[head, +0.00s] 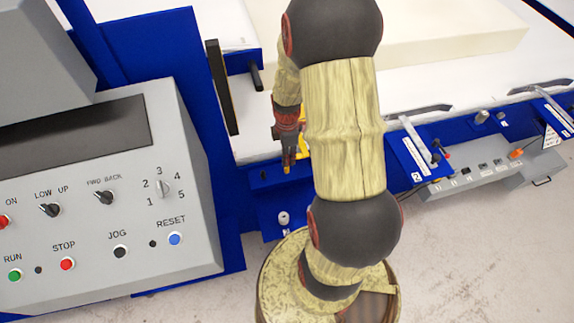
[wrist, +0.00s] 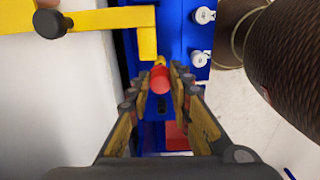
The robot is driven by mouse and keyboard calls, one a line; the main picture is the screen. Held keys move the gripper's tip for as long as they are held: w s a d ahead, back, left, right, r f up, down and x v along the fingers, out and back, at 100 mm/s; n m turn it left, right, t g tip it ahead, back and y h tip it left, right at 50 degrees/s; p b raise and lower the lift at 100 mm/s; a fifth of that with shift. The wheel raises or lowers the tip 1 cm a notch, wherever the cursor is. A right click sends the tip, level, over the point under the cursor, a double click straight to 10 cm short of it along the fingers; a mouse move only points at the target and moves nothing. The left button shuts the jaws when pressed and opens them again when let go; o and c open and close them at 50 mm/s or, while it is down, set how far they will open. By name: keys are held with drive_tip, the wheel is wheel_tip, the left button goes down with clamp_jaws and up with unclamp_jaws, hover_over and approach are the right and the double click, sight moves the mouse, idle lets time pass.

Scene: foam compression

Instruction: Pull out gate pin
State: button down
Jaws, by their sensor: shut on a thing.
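The gate pin shows in the wrist view as a red round knob (wrist: 161,81) with a bit of yellow at its far end. My gripper (wrist: 161,92) has one finger on each side of the red knob and is shut on it. A yellow gate bar (wrist: 110,19) with a black knob (wrist: 51,24) lies just beyond the pin, over a blue frame (wrist: 177,42). In the head view my gripper (head: 288,160) points down at the blue frame's edge, with some yellow beside it. The pin cannot be made out there, and my arm hides part of the area.
A grey control panel (head: 110,190) with buttons and knobs stands at the left. A white table (head: 270,95) carries a cream foam block (head: 440,35). Blue clamp stations (head: 420,160) and a grey switch box (head: 480,175) line the table's front edge. The floor (head: 480,260) at lower right is clear.

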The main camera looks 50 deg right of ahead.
drive_tip(key=shift+r, duration=0.15)
drive_tip(key=shift+r+p, duration=1.95)
drive_tip(key=shift+r, duration=0.4)
